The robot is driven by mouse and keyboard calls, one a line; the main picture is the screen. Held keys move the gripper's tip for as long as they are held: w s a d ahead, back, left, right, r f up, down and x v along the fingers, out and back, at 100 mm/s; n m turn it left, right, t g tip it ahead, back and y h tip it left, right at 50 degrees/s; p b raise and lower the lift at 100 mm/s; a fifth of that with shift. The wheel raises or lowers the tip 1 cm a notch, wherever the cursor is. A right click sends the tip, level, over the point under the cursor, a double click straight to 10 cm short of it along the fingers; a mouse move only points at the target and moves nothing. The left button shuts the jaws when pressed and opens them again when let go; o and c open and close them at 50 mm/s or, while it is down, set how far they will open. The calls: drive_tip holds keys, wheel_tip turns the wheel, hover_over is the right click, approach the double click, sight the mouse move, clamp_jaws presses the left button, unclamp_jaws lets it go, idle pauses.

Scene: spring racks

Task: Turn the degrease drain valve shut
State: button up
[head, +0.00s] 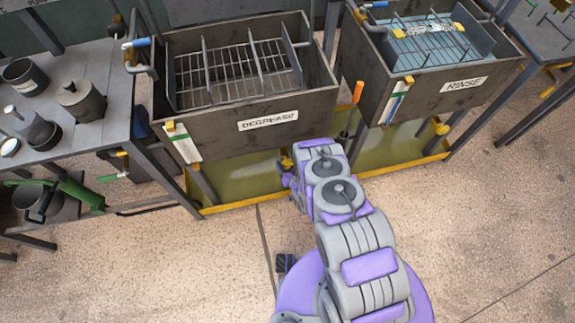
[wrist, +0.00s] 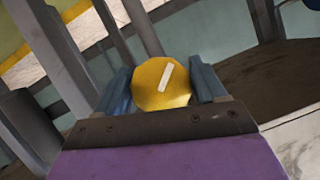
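The degrease tank (head: 236,115) is a dark metal basin with a wire rack inside and a DEGREASE label on its front. Its drain valve has a yellow knob (head: 287,162) low below the tank, partly hidden by my arm in the head view. In the wrist view the yellow knob (wrist: 163,84) is faceted, with a tilted white mark on its face. My gripper (wrist: 163,80) has its blue-grey fingers apart, one on each side of the knob. I cannot tell whether they touch it.
The rinse tank (head: 440,75) stands to the right, with its own yellow valve knob (head: 441,128). A grey workbench (head: 105,75) with pots is at the left. A yellow-edged tray (head: 235,205) lies under the tanks. The floor in front is open.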

drive_tip(key=o, duration=0.3)
drive_tip(key=shift+o, duration=0.2)
drive_tip(key=p+v, duration=0.1)
drive_tip(key=v, duration=1.6)
drive_tip(key=shift+p, duration=0.35)
drive_tip(key=shift+s, duration=0.15)
